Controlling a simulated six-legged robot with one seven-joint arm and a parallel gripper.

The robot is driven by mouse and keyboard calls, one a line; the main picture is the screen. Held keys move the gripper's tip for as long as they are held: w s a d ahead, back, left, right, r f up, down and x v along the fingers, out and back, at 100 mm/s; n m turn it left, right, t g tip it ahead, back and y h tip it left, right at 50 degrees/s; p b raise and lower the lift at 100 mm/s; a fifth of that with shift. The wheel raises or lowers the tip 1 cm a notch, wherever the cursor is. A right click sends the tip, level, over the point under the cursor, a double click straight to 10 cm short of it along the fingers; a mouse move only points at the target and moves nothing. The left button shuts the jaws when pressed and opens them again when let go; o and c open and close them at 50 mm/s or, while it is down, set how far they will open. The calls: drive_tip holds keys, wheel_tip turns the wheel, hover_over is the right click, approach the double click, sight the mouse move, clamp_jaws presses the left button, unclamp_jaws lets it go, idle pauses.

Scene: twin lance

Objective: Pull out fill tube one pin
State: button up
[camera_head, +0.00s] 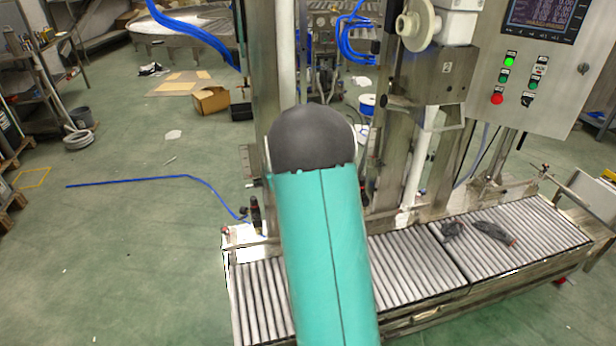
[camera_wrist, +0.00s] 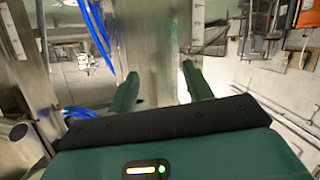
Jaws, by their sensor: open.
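My arm, green with a dark rounded joint, rises through the middle of the head view and covers part of the filling machine (camera_head: 384,150). In the wrist view my gripper (camera_wrist: 160,70) is open, its two green fingers apart with nothing between them. A broad metal column (camera_wrist: 150,40) stands behind the fingers; I cannot tell how far away. In the head view a pale fill tube (camera_head: 418,165) hangs right of my arm, below a metal bracket marked 2. I cannot make out the fill tube one pin in either view.
A roller conveyor (camera_head: 495,245) runs along the machine's base, with dark crumpled items (camera_head: 490,231) on it. A control panel (camera_head: 540,65) stands at upper right. Blue hoses (camera_wrist: 98,35) hang left of the fingers. Open green floor (camera_head: 130,250) lies left, crossed by a blue hose (camera_head: 135,181).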

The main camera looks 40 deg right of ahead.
drive_tip(key=s+d+f+t+h, duration=0.1)
drive_tip(key=s+d+f+t, duration=0.15)
drive_tip(key=d+f, duration=0.45)
drive_tip(key=s+d+f+t+h, duration=0.1)
drive_tip(key=s+d+f, duration=0.35)
drive_tip(key=f, duration=0.55)
drive_tip(key=x, duration=1.4)
drive_tip(key=shift+w+d+g, duration=0.1)
drive_tip(key=shift+g, duration=0.15)
drive_tip(key=shift+c, duration=0.2)
clamp_jaws()
